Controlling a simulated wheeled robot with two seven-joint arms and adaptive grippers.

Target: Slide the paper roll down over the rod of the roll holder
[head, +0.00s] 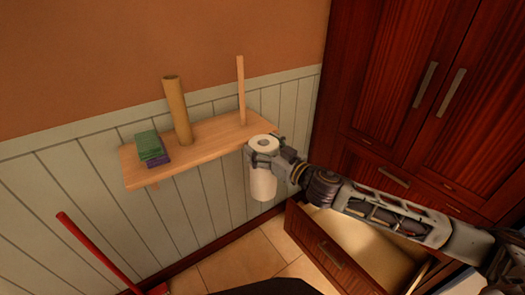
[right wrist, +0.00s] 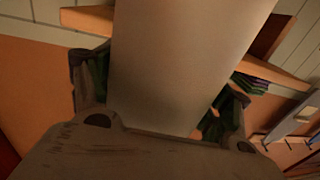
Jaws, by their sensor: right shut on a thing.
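The white paper roll (head: 263,184) is upright in my right gripper (head: 263,157), which is shut on its upper part. The hole in its top shows in the head view. The right wrist view shows the roll (right wrist: 180,65) large between the two fingers (right wrist: 160,105). The rod (head: 241,90) is a thin pale wooden stick standing upright near the right end of the wooden shelf (head: 215,133). In the head view the roll is to the right of the rod and lower in the picture, apart from it. My left gripper is not in view.
A drawer (head: 330,245) is open below the dark wooden cabinet (head: 410,90). A red-handled tool (head: 100,253) leans at the lower left.

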